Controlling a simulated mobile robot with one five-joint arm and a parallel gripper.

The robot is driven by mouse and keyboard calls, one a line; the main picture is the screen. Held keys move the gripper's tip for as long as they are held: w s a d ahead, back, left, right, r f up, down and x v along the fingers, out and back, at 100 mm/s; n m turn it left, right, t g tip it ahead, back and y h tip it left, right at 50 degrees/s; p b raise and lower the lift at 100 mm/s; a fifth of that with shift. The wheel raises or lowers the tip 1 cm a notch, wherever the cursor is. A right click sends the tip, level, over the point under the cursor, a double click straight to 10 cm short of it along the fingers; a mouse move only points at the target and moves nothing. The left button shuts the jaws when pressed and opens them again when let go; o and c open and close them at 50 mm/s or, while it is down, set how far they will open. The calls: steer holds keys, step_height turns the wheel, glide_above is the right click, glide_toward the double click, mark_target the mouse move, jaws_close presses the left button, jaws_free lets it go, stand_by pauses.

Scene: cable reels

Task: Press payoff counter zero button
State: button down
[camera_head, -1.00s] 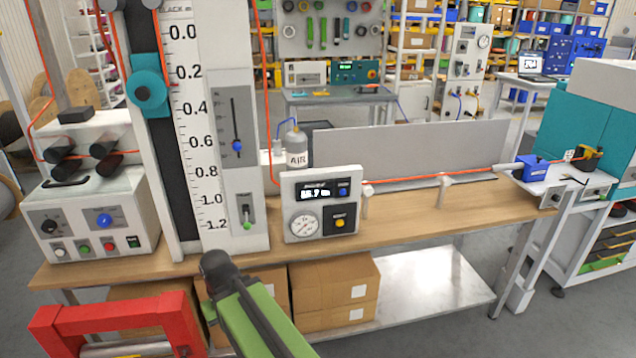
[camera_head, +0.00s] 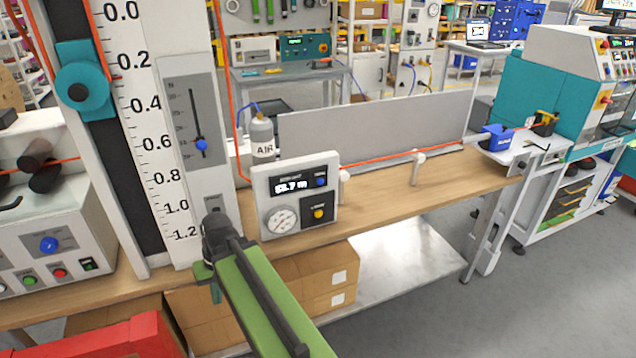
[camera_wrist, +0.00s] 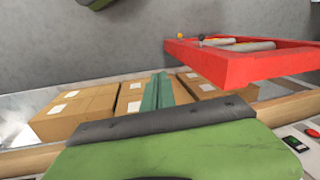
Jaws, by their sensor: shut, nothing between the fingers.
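The white counter box (camera_head: 296,196) stands on the bench, with a lit display (camera_head: 290,187) reading about 63.7 m. A blue button (camera_head: 321,182) sits right of the display, and a yellow button (camera_head: 318,213) sits on a dark panel below it. Their small labels are too blurred to read. My gripper (camera_head: 215,292) points down in front of the bench's front edge, left of and below the box, apart from both buttons. In the wrist view its teal fingers (camera_wrist: 158,92) are together and empty, above cardboard boxes. The counter box is out of the wrist view.
The ruler column (camera_head: 150,140) with a slider panel stands left of the counter box. An air bottle (camera_head: 262,138) stands behind it. An orange cable (camera_head: 400,157) runs right over white posts. A red frame (camera_wrist: 215,68) lies near my gripper.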

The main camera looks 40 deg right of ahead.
steer(key=s+d+r+m+t+y+p, duration=0.1)
steer(key=d+r+m+t+y, duration=0.25)
steer(key=d, duration=0.75)
steer(key=d+r+m+t, duration=0.35)
steer(key=d+m, duration=0.25)
steer(key=d, duration=0.6)
steer(key=s+d+r+m+t+h, duration=0.1)
steer(key=s+d+r, duration=0.3)
steer(key=d, duration=0.4)
steer(key=s+d+r+m+t+h+p, duration=0.1)
steer(key=s+d+r+m+t, duration=0.2)
steer(key=d, duration=0.5)
steer(key=shift+s+d+r+m+t, duration=0.2)
steer(key=shift+s+r+m+t, duration=0.2)
steer(key=shift+s+r+m, duration=0.45)
steer(key=shift+w, duration=0.25)
glide_toward(320, 182)
steer(key=w+a+f, duration=0.3)
steer(key=w+f, duration=0.1)
steer(key=shift+w, duration=0.15)
steer(key=shift+w+d, duration=0.1)
steer(key=shift+w, duration=0.2)
